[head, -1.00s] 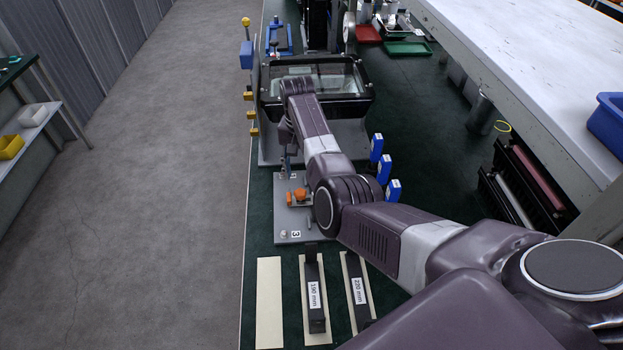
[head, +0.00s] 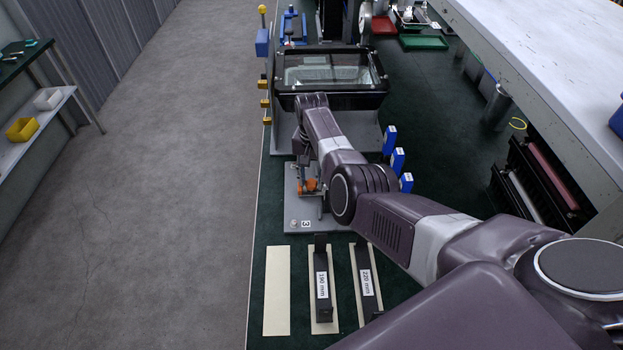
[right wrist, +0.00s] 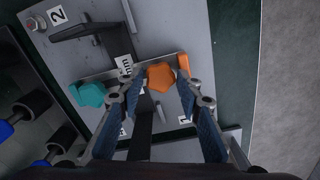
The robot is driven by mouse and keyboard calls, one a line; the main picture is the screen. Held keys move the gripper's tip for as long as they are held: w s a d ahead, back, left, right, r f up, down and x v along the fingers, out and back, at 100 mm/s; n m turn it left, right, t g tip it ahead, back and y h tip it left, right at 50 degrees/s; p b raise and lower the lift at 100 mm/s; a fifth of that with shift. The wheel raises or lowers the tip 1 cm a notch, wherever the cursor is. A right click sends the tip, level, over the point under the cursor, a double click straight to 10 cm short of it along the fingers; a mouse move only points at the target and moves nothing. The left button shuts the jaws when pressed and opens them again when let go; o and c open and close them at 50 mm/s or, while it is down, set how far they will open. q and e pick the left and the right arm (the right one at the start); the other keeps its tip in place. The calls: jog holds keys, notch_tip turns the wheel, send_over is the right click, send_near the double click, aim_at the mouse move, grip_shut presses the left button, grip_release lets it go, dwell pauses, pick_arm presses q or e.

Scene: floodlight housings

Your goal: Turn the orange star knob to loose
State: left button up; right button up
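The orange star knob (right wrist: 160,77) sits on a grey fixture plate (right wrist: 195,30) in the right wrist view. My right gripper (right wrist: 160,84) is open, with one fingertip on either side of the knob. I cannot tell whether either fingertip touches it. In the head view the orange knob (head: 312,184) shows at the lower end of my right arm, with the right gripper (head: 303,174) just above it and partly covering it. My left gripper is not in view.
A teal knob (right wrist: 88,94) lies left of the orange one in the wrist view. A dark bar (right wrist: 90,31) crosses the plate. In the head view, labelled black bars (head: 322,285) lie in front, blue blocks (head: 397,160) stand right, and a black-framed housing (head: 325,97) stands behind.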

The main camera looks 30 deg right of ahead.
jog(key=c, duration=0.7)
jog(key=shift+n, duration=0.3)
jog(key=shift+n+p, duration=0.3)
jog(key=shift+n, duration=0.3)
jog(key=shift+n+p, duration=0.35)
jog(key=shift+n, duration=0.85)
jog(key=n, duration=0.3)
jog(key=shift+n, duration=0.3)
jog(key=n+p, duration=0.1)
jog(key=n, duration=1)
